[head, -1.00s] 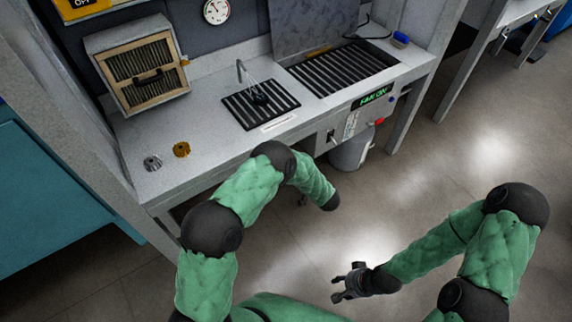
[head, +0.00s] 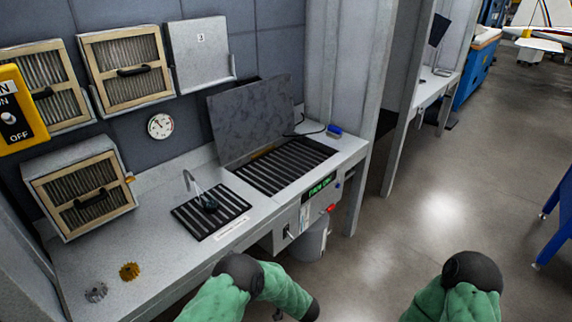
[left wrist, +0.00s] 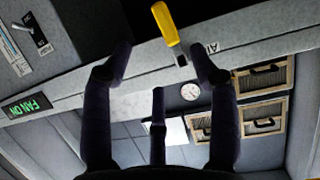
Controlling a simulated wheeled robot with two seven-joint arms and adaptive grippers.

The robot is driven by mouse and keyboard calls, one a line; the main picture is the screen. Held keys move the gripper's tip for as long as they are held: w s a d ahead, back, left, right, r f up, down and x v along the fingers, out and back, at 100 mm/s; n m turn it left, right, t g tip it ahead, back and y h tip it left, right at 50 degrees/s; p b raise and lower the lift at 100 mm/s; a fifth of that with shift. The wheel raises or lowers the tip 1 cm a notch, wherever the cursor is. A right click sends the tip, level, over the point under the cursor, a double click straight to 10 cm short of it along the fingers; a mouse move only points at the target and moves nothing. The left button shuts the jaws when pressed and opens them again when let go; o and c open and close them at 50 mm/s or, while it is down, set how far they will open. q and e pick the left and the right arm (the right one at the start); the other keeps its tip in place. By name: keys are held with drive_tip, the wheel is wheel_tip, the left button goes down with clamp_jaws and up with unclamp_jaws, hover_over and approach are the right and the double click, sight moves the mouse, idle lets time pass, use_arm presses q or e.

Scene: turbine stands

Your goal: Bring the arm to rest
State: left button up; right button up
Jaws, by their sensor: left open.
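My left arm (head: 245,292) comes up from the bottom edge in the head view, bent, with its forearm pointing down to the right in front of the turbine stand. In the left wrist view my left gripper (left wrist: 160,68) is open and empty, its dark fingers spread. A yellow handle (left wrist: 165,24) with a metal end shows beyond the fingertips, apart from them as far as I can tell. My right arm (head: 457,290) shows only at the bottom right of the head view, over the floor. My right gripper is out of view.
The stand's worktop (head: 150,240) carries two gears, a gold one (head: 129,271) and a grey one (head: 96,292), a small grate (head: 210,212) and a large grate (head: 286,165). A bin (head: 312,238) stands below.

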use_arm(q)
drive_tip(key=s+f+m+g+h, duration=0.1)
drive_tip(key=s+f+m+h, duration=0.45)
drive_tip(key=f+h, duration=0.35)
drive_tip(key=s+d+f+m+g+h, duration=0.1)
drive_tip(key=s+d+g+h, duration=0.1)
drive_tip(key=s, duration=1)
drive_tip(key=s+d+m+g+h, duration=0.2)
drive_tip(key=s+g, duration=0.3)
drive_tip(key=s, duration=0.8)
drive_tip(key=shift+d+f+h, duration=0.35)
drive_tip(key=shift+f+h, duration=0.05)
drive_tip(key=shift+h, duration=0.3)
drive_tip(key=shift+w, duration=0.1)
